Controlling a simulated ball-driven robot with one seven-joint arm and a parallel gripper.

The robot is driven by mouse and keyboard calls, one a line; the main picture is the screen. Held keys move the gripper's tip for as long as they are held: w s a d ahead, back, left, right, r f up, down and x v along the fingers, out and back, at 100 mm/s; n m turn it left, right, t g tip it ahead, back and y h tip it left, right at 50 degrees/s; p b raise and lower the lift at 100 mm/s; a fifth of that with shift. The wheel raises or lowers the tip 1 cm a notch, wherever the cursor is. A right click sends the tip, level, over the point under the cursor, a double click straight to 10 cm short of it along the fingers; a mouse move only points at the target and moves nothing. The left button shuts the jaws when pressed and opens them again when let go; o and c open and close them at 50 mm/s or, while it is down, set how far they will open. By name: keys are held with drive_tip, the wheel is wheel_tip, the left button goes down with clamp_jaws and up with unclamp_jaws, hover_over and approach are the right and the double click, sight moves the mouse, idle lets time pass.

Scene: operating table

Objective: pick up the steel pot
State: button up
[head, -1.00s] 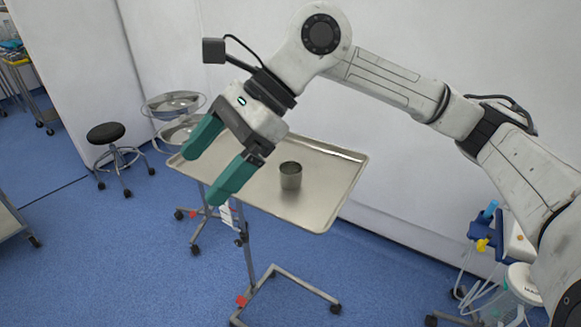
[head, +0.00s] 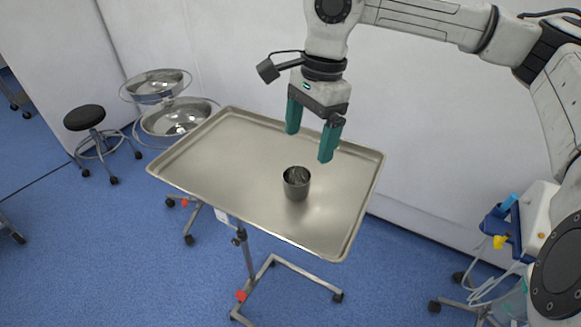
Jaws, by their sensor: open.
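The steel pot (head: 297,186) is a small open-topped metal cup. It stands upright on the right half of the steel tray (head: 215,165) of a wheeled stand. My gripper (head: 308,146) has two green fingers that point down and are spread apart, with nothing between them. In the picture it is just above the pot, and the fingertips do not touch it. How far it is from the pot in depth I cannot tell. The whole pot shows; nothing covers it.
The tray has a raised rim and is otherwise bare. A round black stool (head: 85,118) and a stand with steel basins (head: 178,117) are at the left. A white wall is behind the tray. Medical equipment with tubes (head: 515,240) stands at the lower right.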

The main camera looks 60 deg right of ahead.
hover_over(297, 176)
drive_tip(key=s+a, duration=0.1)
drive_tip(key=s, duration=0.1)
wheel_tip(297, 176, down, 5)
drive_tip(key=shift+r, duration=0.1)
drive_tip(key=shift+w+a+f+p, duration=0.2)
drive_tip(key=shift+f+p, duration=0.15)
drive_tip(key=shift+f, duration=0.6)
drive_tip(key=shift+w+a+f+p, duration=0.15)
drive_tip(key=shift+f+p, duration=0.15)
drive_tip(key=shift+f, duration=0.65)
drive_tip(key=shift+w+a+f+p, duration=0.1)
drive_tip(key=shift+a+f+p, duration=0.2)
drive_tip(key=shift+f, duration=0.65)
drive_tip(key=shift+d, duration=0.1)
drive_tip(key=shift+c, duration=0.5)
drive_tip(key=c, duration=1)
drive_tip(key=shift+r, duration=0.1)
